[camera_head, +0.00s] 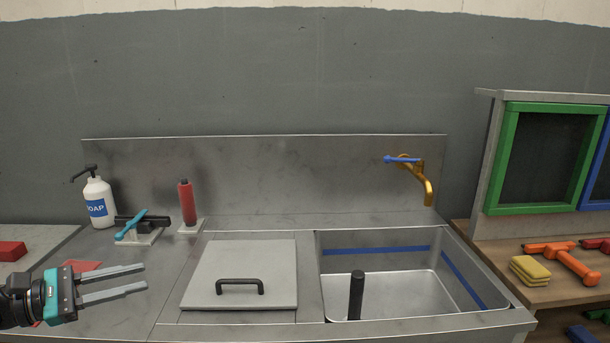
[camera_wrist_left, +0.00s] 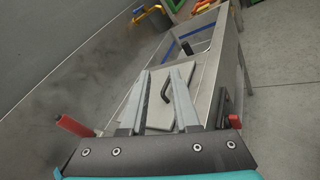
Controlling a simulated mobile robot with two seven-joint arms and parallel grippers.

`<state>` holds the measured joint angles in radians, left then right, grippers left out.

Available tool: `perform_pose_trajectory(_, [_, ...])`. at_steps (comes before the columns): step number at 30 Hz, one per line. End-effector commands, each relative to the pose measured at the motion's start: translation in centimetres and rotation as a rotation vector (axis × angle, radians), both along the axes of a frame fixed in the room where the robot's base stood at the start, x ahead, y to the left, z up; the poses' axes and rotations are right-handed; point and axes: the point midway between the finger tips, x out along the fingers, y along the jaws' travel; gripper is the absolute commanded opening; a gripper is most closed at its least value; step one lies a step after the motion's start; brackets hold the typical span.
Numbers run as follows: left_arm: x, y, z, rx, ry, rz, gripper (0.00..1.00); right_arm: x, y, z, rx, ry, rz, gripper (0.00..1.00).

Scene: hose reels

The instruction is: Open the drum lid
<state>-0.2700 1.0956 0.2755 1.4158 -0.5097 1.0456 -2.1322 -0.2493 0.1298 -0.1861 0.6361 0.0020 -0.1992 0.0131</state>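The drum lid appears as a flat, pale grey square lid (camera_head: 242,262) with a black bar handle (camera_head: 240,283) near its front edge. It lies flat and closed on the steel counter, left of the sink. In the left wrist view the lid (camera_wrist_left: 158,118) and its black handle (camera_wrist_left: 167,88) show beyond and between my fingers. My left gripper (camera_head: 142,279) is open and empty, left of the lid and apart from it. It also shows in the left wrist view (camera_wrist_left: 168,78). My right gripper is in neither view.
A steel sink (camera_head: 385,293) with a black upright post (camera_head: 356,295) and an orange tap (camera_head: 425,185) is right of the lid. A soap bottle (camera_head: 98,205), a blue-handled tool (camera_head: 132,225) and a red cylinder (camera_head: 187,203) stand behind left. A yellow sponge (camera_head: 530,270) lies right.

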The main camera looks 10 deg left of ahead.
Motion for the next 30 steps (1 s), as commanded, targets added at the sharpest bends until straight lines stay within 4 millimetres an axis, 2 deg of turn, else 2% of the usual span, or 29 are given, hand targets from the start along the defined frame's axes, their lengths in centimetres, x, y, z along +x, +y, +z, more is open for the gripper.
perform_pose_trajectory(9, [2.9, -2.6, -4.9, -0.619, 0.314, 0.386, 0.3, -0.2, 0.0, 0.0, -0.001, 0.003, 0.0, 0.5])
perform_pose_trajectory(16, [2.6, -4.1, -9.2, -1.141, 0.554, 0.665, 0.3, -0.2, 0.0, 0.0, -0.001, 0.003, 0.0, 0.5])
perform_pose_trajectory(23, [0.0, -6.3, -14.2, -1.686, 0.774, 0.944, 0.3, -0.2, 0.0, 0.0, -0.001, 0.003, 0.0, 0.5])
perform_pose_trajectory(30, [-5.3, -10.5, -18.9, -2.249, 0.956, 1.268, 0.3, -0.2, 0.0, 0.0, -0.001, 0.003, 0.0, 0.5])
